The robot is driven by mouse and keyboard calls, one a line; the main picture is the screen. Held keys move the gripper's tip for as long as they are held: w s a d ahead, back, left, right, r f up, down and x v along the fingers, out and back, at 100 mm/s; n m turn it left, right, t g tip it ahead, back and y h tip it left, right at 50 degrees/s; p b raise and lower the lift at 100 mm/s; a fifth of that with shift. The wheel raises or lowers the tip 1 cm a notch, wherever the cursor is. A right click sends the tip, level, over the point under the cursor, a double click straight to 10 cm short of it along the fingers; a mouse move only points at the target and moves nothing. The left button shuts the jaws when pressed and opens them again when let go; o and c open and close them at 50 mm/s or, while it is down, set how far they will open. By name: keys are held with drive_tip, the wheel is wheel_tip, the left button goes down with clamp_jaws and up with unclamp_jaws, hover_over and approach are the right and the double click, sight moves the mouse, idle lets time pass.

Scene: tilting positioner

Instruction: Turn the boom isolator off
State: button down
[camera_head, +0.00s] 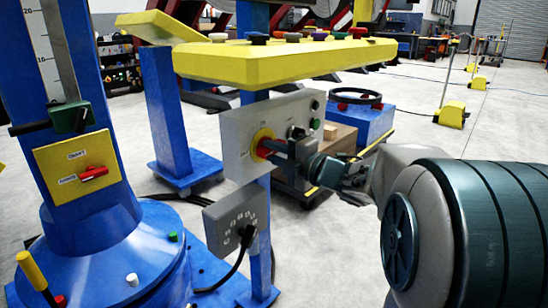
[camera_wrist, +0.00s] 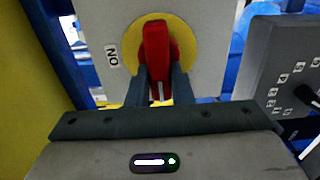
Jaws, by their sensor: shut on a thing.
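The isolator is a red rotary handle (camera_wrist: 156,45) on a round yellow plate (camera_wrist: 187,42), mounted on a grey panel (camera_head: 235,136). In the wrist view a label "ON" (camera_wrist: 112,55) lies left of the yellow plate, and the handle stands upright in the picture with a white mark at its lower end. Another label, above the plate in the head view, is too small to read. My gripper (camera_wrist: 161,80) has one finger on each side of the handle and is shut on it. In the head view my gripper (camera_head: 279,152) covers part of the handle.
A yellow console (camera_head: 280,65) with several coloured buttons overhangs the panel. A grey dial box (camera_head: 232,218) with a cable hangs below. A yellow plate with a red selector (camera_head: 93,173) is on the blue column at left. Open floor lies at right.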

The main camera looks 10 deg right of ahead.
idle(0.4)
drive_tip(key=c, duration=1.3)
unclamp_jaws()
drive_tip(key=shift+p+v, duration=2.1)
drive_tip(key=shift+v, duration=4.85)
